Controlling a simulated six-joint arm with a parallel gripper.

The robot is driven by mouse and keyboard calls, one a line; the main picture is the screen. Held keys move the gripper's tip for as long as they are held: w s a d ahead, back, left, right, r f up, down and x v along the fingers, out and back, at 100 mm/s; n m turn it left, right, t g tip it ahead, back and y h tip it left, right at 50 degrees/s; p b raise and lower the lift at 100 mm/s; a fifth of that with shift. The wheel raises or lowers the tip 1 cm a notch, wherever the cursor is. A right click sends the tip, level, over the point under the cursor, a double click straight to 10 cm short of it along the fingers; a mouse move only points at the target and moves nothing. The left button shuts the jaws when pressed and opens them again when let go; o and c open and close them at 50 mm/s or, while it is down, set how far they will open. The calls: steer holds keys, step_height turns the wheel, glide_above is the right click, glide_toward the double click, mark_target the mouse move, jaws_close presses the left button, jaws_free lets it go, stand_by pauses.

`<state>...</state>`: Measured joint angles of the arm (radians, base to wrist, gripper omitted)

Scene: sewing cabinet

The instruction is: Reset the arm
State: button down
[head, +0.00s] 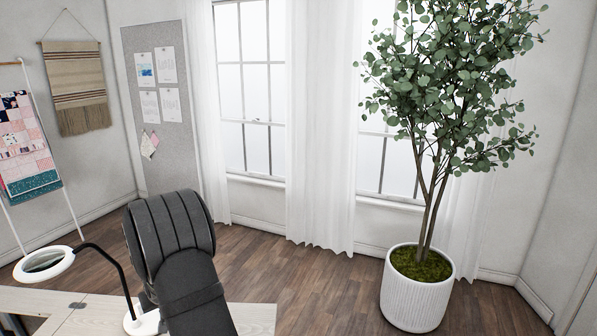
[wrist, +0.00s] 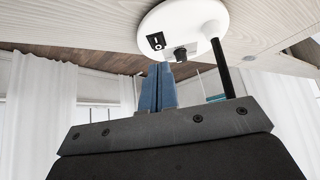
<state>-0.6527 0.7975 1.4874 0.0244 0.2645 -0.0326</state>
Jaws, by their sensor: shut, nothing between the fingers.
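My gripper (wrist: 158,70) shows in the wrist view with its two blue fingers together and nothing between them. The fingertips appear close to the white round lamp base (wrist: 195,18), which has a black switch and a dark knob; I cannot tell whether they touch it. In the head view my dark arm (head: 178,245) rises at the lower middle-left, over the pale tabletop, and my gripper is not visible there.
The magnifier lamp's white ring (head: 44,264) is left of my arm, joined by a black stem to its base (head: 146,323) close beside the arm. The pale tabletop (head: 95,318) is otherwise mostly bare. A potted tree (head: 417,290) stands on the floor at right.

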steer(key=x, duration=0.4)
steer(key=shift+w+a+r, duration=0.45)
steer(key=shift+w, duration=0.15)
steer(key=shift+w+a+r, duration=0.2)
steer(key=shift+w, duration=0.05)
steer(key=shift+s+d+r, duration=0.2)
steer(key=shift+s+r, duration=0.1)
steer(key=shift+r, duration=0.35)
